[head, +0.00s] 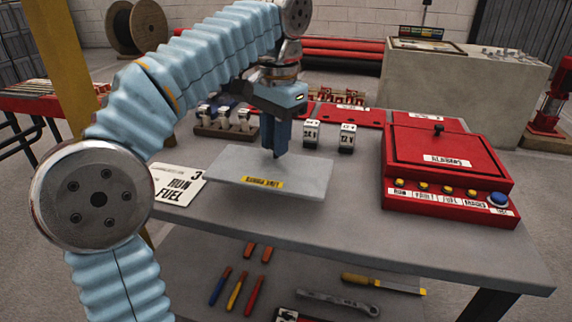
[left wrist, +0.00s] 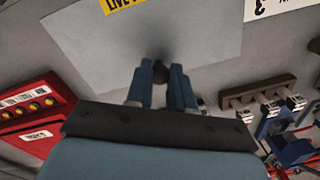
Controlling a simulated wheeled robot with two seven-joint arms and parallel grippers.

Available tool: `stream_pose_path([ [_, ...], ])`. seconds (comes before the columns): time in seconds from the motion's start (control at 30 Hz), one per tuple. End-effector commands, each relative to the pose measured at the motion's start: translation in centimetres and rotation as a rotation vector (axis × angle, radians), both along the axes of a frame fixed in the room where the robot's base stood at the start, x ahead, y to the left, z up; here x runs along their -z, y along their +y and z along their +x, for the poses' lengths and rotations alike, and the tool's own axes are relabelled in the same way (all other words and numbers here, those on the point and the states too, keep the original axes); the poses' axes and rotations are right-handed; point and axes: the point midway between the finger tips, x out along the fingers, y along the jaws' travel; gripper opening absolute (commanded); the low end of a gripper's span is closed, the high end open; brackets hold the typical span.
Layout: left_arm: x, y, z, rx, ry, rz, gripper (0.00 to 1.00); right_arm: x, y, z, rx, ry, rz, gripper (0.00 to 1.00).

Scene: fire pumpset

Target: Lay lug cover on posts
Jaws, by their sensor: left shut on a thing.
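The lug cover (head: 308,178) is a flat, pale grey plate with a yellow label on its near edge. It also fills the upper part of the left wrist view (left wrist: 105,55). My left gripper (head: 276,153) points down over the cover's far side and is shut on its small dark knob (left wrist: 159,72). The cover looks roughly level, over the middle of the grey table; I cannot tell how far it is above the tabletop. I cannot tell which parts are the posts; any under the cover are hidden. My right gripper is not in view.
Two white-labelled blocks (head: 347,139) stand just behind the cover. A dark rack with several pale pieces (head: 228,122) is behind left. A red panel box with buttons (head: 445,165) stands right. A "RUN FUEL" card (head: 177,184) lies left. The front tabletop (head: 360,235) is clear.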

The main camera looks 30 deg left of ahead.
Motion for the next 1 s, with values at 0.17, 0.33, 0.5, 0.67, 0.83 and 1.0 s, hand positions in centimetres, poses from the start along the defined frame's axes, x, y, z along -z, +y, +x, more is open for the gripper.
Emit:
stream_pose_path([
  [0.17,1.4,-0.6,0.9,0.002,0.002,0.0,0.0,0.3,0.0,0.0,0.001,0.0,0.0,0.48],
  [0.33,4.4,-1.2,1.8,0.001,0.001,-0.001,0.0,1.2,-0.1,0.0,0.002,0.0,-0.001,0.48],
  [0.5,5.7,-1.2,1.8,0.001,-0.001,-0.001,0.0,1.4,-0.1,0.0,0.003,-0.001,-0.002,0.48],
  [0.67,5.7,-1.2,1.9,0.001,-0.001,-0.001,0.0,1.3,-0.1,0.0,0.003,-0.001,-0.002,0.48],
  [0.83,5.8,-1.2,1.8,0.001,-0.001,-0.001,0.28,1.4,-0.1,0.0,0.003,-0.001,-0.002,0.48],
  [1.0,5.8,-1.2,1.8,0.001,-0.001,-0.001,0.48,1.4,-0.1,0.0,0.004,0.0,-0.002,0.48],
])
